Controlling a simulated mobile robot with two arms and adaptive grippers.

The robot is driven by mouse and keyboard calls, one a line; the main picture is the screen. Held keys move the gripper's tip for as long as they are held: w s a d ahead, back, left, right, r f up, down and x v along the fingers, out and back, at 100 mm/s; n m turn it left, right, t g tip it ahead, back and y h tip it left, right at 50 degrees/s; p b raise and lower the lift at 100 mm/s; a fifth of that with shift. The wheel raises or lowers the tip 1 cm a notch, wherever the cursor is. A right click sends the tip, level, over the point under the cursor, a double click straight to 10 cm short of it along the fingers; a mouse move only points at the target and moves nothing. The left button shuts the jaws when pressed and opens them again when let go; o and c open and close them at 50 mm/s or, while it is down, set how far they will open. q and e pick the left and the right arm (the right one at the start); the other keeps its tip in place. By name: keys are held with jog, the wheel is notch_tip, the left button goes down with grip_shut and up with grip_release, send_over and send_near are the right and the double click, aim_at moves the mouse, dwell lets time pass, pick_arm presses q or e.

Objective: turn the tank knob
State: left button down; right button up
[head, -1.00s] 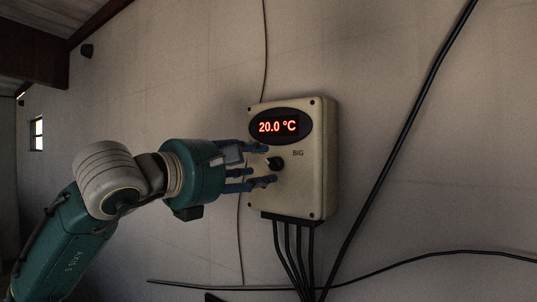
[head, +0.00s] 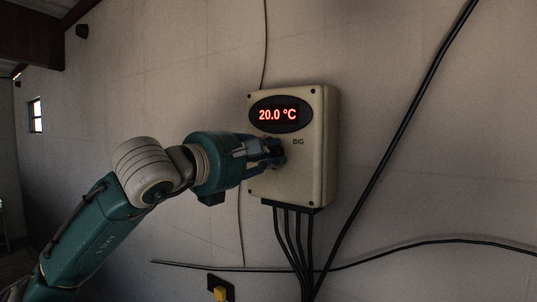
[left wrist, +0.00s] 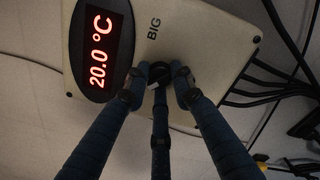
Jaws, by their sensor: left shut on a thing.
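The tank knob (left wrist: 159,72) is a small black knob on the front of a beige control box (head: 320,150). In the head view the fingers mostly hide it. My left gripper (head: 273,153) is at the box face with its blue fingers shut on the knob. In the left wrist view the fingers (left wrist: 162,84) stand around the knob on several sides. The display (head: 279,115) above the knob reads 20.0 °C; it also shows turned on its side in the left wrist view (left wrist: 98,48). My right gripper is in neither view.
Several black cables (head: 293,240) hang from the bottom of the box, and a thick cable (head: 400,130) runs diagonally on its right. A yellow part (head: 220,293) on a dark plate sits low on the wall. The wall left of the box is mostly bare.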

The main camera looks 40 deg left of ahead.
pick_arm(q)
jog(key=shift+f+m, duration=0.15)
jog(key=shift+m, duration=0.15)
jog(key=m+b, duration=0.2)
jog(key=m, duration=0.1)
jog(key=shift+m, duration=0.3)
jog(key=m+b, duration=0.2)
jog(key=m, duration=0.4)
jog(key=m+b, duration=0.2)
jog(key=m, duration=0.2)
jog(key=shift+m, duration=0.4)
jog(key=m, duration=0.4)
jog(key=shift+r+m+b, duration=0.2)
jog(key=shift+m+b, duration=0.2)
jog(key=shift+r, duration=0.1)
jog(key=c, duration=1.5)
grip_release()
jog(key=shift+a, duration=0.1)
jog(key=shift+o, duration=0.2)
